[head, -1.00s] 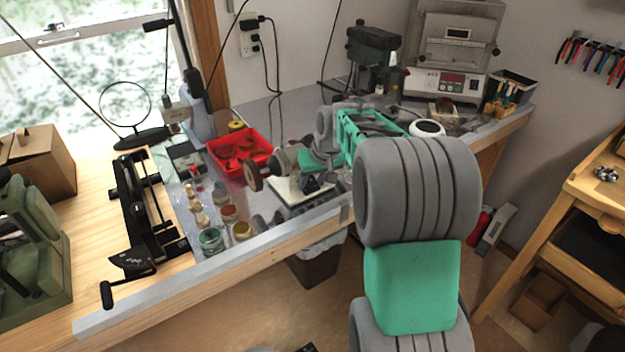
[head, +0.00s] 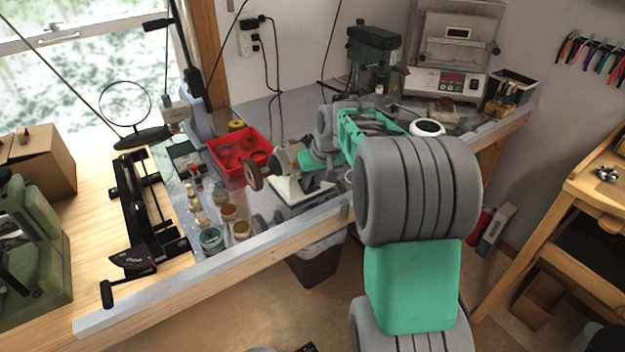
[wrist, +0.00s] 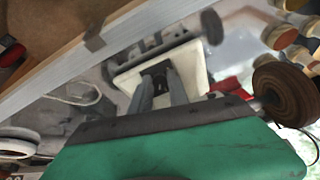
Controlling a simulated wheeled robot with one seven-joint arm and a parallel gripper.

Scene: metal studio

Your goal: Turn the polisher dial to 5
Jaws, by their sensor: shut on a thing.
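The polisher has a cream base (head: 288,190) and a brown buffing wheel (head: 252,178), and stands near the bench's front edge in the head view. In the wrist view the cream base (wrist: 195,62) is ahead of my gripper, with the brown wheel (wrist: 288,92) at right. My gripper (wrist: 161,84) has its two grey fingers closed in around the small dark dial (wrist: 158,69) on the base's face. The fingers cover much of the dial, and its numbers cannot be read. In the head view my arm hides much of the polisher and the fingertips.
A red tray (head: 240,152) lies behind and left of the polisher. Several small jars and bottles (head: 210,238) stand to its left. A green drill press (head: 374,52) and a controller box (head: 446,84) stand at the back. The bench's front edge (head: 270,240) is close.

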